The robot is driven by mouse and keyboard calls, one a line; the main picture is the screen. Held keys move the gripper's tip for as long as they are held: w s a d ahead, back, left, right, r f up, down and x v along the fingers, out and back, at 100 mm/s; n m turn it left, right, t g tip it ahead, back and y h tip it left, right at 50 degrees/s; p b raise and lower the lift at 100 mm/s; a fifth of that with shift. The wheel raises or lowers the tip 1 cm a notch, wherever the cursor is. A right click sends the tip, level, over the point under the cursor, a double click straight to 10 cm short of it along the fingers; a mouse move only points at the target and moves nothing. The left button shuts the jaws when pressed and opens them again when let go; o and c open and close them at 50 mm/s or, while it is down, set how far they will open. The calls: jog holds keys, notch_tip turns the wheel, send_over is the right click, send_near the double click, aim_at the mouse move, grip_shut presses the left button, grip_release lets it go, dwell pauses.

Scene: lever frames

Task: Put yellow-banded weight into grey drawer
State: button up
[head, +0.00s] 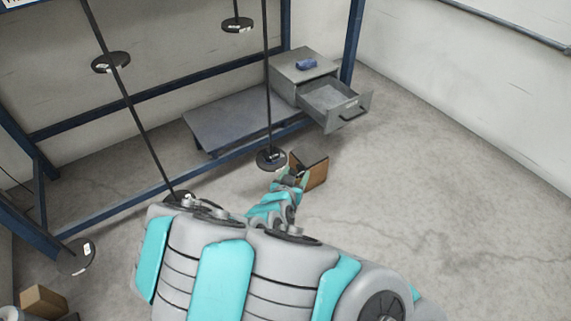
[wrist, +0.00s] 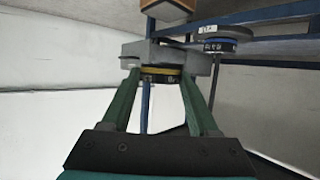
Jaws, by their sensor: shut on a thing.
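The yellow-banded weight (wrist: 160,72) is a dark disc with a yellow band, held between the fingertips of my gripper (wrist: 163,66) in the wrist view. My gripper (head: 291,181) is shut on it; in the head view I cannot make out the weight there. The grey drawer (head: 345,98) is pulled open from a grey cabinet at the back right of the head view. Its visible inside looks empty. My gripper is in front of the drawer and lower in the picture, apart from it.
A brown box (head: 316,176) is right beside my gripper. Dark rods with discs (head: 271,159) hang in the blue frame (head: 180,83). A blue-banded disc (wrist: 226,46) shows in the wrist view. A blue object (head: 306,63) lies on the cabinet. Floor at right is clear.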

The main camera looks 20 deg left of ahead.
jog(key=shift+s+d+r+p, duration=0.3)
jog(key=shift+s+d+p, duration=0.1)
jog(key=shift+p, duration=0.35)
jog(key=s+d+p, duration=0.1)
jog(key=p, duration=0.2)
jog(key=shift+s+d+f, duration=0.1)
jog(key=shift+d+f, duration=0.05)
jog(key=shift+d, duration=0.05)
jog(key=shift+r, duration=0.25)
jog(key=shift+d, duration=0.15)
